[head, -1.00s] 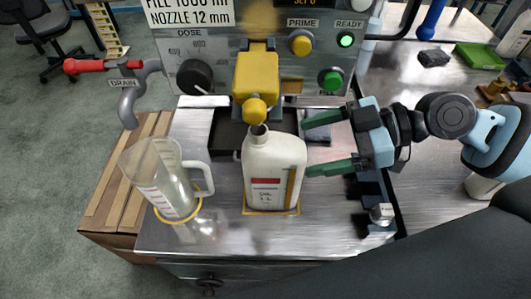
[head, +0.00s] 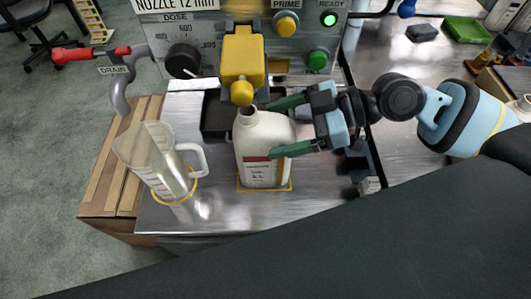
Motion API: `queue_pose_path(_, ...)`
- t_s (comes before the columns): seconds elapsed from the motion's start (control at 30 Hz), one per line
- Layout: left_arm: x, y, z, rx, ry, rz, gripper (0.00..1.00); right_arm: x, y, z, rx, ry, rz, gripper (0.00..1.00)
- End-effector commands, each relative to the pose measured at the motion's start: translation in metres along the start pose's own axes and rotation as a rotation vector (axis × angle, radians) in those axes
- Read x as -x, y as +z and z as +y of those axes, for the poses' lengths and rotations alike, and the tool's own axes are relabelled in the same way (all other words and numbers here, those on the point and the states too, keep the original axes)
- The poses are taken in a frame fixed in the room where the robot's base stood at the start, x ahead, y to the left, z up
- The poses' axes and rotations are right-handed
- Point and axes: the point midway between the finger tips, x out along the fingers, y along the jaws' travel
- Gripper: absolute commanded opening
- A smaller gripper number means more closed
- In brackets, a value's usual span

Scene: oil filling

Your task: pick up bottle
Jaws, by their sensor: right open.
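The white bottle (head: 262,158) with a red label stands upright on a yellow-outlined square on the metal bench, its open neck just below the yellow nozzle (head: 242,70). My right gripper (head: 283,127) comes in from the right with its green fingers apart. One finger is behind the bottle near its neck and shoulder, the other passes in front of its upper body. I cannot tell whether either finger touches it. My left gripper is not in view.
A clear measuring jug (head: 157,165) stands left of the bottle on a yellow ring. The dispenser panel (head: 205,45) rises behind, with a red-handled drain tap (head: 92,54) at its left.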

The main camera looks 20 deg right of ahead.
Motion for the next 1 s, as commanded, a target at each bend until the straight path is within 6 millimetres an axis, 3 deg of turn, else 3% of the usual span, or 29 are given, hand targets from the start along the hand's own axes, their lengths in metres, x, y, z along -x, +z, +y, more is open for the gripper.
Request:
queue_pose_path(0.03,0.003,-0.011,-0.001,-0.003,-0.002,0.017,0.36,-0.005,-0.007,-0.001,0.005,0.001,0.005,0.82)
queue_pose_path(0.2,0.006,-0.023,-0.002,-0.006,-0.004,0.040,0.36,-0.025,-0.007,-0.002,0.003,0.001,0.005,0.82)
queue_pose_path(0.57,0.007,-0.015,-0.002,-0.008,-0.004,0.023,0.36,-0.035,-0.003,-0.002,0.000,0.001,0.001,0.82)
queue_pose_path(1.0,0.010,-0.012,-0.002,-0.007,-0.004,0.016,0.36,-0.035,-0.003,-0.002,0.000,0.002,0.001,0.26)
